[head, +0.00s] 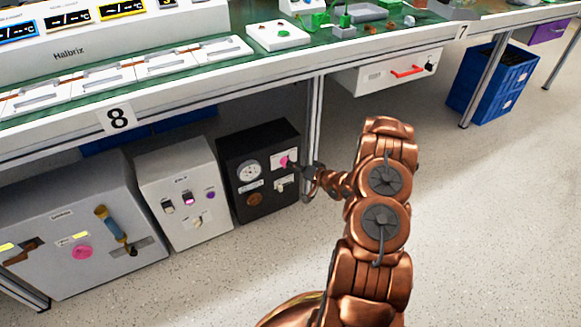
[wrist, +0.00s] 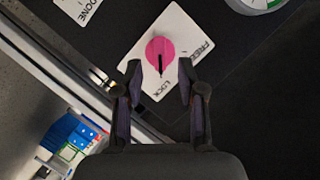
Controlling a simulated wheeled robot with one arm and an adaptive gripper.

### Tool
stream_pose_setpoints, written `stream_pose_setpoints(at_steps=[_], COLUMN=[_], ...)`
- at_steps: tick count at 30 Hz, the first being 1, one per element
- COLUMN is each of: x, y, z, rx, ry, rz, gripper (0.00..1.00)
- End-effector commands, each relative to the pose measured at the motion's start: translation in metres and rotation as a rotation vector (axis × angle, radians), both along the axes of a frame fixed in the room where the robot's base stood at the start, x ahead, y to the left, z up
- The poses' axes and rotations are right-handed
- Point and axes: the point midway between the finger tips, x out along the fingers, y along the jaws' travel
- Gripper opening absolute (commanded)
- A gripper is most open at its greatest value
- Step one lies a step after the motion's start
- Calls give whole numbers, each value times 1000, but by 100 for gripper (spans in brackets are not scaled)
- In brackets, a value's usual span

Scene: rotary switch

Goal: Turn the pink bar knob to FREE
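The pink bar knob (head: 284,162) is on the front of a black box (head: 258,170) under the bench. In the wrist view the round pink knob (wrist: 160,52) sits on a white plate (wrist: 190,40) marked FREE at the right and LOCK at the bottom. Its dark line points down toward LOCK. My gripper (wrist: 159,66) is open, with one finger on each side just below the knob; contact cannot be told. In the head view my gripper (head: 300,169) is close in front of the knob, and its fingers are hard to make out.
The black box also bears a round gauge (head: 250,170) and a brown round part (head: 255,199). A light grey box (head: 185,190) and a larger grey cabinet (head: 75,225) stand to its left. A bench leg (head: 314,110) is close to my gripper. The floor (head: 480,220) at the right is clear.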

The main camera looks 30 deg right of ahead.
Motion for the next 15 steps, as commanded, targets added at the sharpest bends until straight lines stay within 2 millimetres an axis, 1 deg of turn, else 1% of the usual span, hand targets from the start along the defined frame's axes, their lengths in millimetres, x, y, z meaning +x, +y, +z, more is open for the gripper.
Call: stream_pose_setpoints(at_steps=[3,6,10,15], x=[14,21,27,28], y=[4,5,6,6], z=[-7,-9,-9,-9], rx=[-1,0,-1,-1], ry=[1,3,3,3], rz=[2,1,-1,-1], gripper=[40,40,40,40])
